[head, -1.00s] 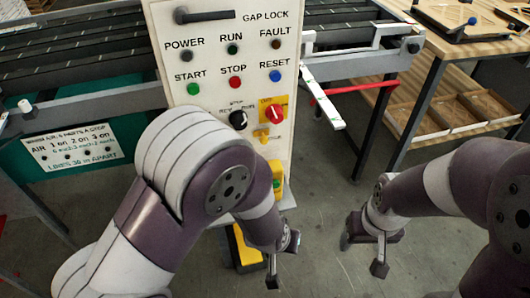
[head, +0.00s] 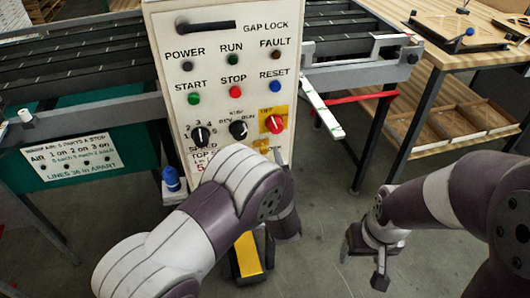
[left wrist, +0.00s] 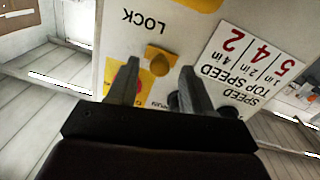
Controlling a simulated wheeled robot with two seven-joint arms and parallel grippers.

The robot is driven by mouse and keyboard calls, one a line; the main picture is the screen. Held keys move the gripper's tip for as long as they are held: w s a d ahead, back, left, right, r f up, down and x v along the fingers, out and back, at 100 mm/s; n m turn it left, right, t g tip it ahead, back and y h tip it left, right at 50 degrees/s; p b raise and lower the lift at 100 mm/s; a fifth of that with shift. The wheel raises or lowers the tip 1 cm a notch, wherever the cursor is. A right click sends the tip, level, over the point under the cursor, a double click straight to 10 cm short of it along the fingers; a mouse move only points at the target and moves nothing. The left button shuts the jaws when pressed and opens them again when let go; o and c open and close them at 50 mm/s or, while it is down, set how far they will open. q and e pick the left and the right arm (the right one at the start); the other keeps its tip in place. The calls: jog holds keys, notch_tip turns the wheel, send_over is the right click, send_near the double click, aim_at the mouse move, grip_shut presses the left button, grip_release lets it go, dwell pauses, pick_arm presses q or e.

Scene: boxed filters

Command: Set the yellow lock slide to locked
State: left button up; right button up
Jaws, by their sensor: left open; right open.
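The yellow lock slide (left wrist: 160,61) shows in the left wrist view as a small yellow knob on the white panel, beside the printed word LOCK (left wrist: 144,19), which appears upside down. My left gripper (left wrist: 160,68) is open, its fingers to either side of the slide in that picture; I cannot tell whether they touch it. My right gripper (head: 364,266) is open and empty, low to the right of the panel.
The control panel (head: 212,68) carries buttons, lamps and black knobs (head: 238,129), with a red rotary switch (head: 274,123) on a yellow plate just above the slide. A conveyor (head: 80,112) runs behind. A wooden table (head: 470,61) stands right.

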pick_arm(q)
jog(key=shift+x, duration=0.8)
